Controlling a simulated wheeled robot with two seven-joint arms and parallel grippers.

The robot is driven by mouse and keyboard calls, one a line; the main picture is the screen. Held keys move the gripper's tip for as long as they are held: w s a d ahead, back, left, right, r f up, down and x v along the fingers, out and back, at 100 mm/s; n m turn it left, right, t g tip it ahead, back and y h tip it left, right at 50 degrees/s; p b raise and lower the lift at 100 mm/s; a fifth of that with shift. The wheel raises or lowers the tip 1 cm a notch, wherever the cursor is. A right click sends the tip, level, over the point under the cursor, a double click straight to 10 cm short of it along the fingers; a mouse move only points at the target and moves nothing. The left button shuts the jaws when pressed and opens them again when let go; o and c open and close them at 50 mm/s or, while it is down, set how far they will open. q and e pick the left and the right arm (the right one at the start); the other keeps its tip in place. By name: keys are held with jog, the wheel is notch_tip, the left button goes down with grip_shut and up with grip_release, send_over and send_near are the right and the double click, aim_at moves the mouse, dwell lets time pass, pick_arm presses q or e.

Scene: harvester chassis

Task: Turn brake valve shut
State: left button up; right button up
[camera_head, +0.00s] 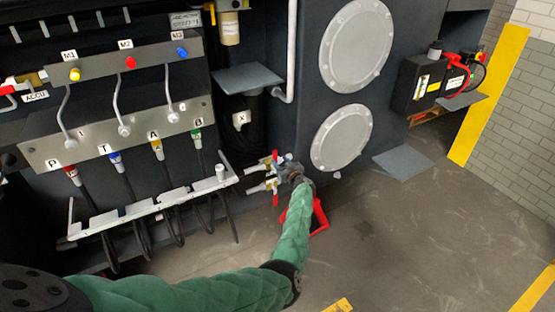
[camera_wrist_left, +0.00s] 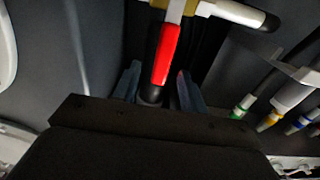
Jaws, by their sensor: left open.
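Two small valves with red handles stick out low on the dark chassis in the head view, an upper one (camera_head: 275,157) and a lower one (camera_head: 276,200). No label shows which is the brake valve. My left gripper (camera_head: 281,166) is beside them, its arm in a green sleeve. In the left wrist view a red and black handle (camera_wrist_left: 165,55) hangs from a pale pipe fitting (camera_wrist_left: 215,10). The open fingers of my left gripper (camera_wrist_left: 158,90) stand either side of the handle's lower end. I cannot tell whether they touch it. My right gripper is not in view.
A hose rack (camera_head: 150,207) with several hanging hoses stands left of the valves, below the labelled lever panel (camera_head: 120,130). A red frame (camera_head: 319,217) is on the floor behind my forearm. Two round covers (camera_head: 341,138) are to the right.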

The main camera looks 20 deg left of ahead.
pick_arm(q)
jog(key=v, duration=0.2)
jog(key=shift+s+d, duration=0.25)
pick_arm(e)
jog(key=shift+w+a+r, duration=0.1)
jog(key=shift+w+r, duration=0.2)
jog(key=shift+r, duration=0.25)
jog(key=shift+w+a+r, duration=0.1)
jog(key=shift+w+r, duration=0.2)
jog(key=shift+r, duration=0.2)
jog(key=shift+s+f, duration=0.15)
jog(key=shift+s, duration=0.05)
